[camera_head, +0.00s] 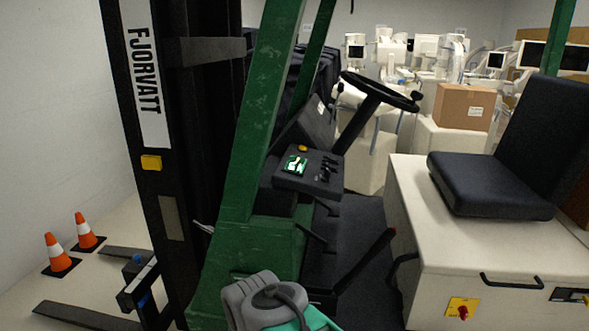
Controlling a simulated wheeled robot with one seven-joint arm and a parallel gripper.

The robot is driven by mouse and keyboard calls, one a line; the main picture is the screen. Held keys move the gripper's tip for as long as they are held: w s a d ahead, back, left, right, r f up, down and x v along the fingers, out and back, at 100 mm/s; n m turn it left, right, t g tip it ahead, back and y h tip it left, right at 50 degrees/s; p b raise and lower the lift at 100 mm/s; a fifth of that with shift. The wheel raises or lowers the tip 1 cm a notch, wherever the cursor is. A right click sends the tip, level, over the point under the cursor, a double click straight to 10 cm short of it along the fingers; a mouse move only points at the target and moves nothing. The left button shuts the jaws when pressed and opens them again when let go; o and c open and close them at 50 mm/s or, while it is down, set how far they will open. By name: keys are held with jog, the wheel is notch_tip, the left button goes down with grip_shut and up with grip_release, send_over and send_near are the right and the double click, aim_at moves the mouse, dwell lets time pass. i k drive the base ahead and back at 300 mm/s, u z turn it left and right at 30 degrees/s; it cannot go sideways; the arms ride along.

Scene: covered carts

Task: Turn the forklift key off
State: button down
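The forklift has a green frame (257,130), a black seat (485,185) and a steering wheel (380,90). A small dark console (318,181) with a lit green and white screen (295,165), a yellow button (302,148) and small black levers sits below the wheel. A red knob on a yellow plate (461,308) is on the cream seat base (440,255), low at the right. I cannot make out a separate key or tell the knob's setting. A grey and teal part of my arm shows at the bottom centre, left of the knob. No gripper fingers show.
The black mast (160,215) stands at the left, with forks (85,318) low near the floor. Two orange cones (57,255) stand by the wall. A red-tipped lever (380,240) rises beside the seat base. A cardboard box (462,107) and white equipment fill the back.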

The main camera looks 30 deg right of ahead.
aim_at(326, 179)
jog(key=u, duration=0.05)
jog(key=k, duration=1.1)
jog(key=z, duration=0.8)
jog(key=i, duration=1.55)
jog(key=u, duration=0.45)
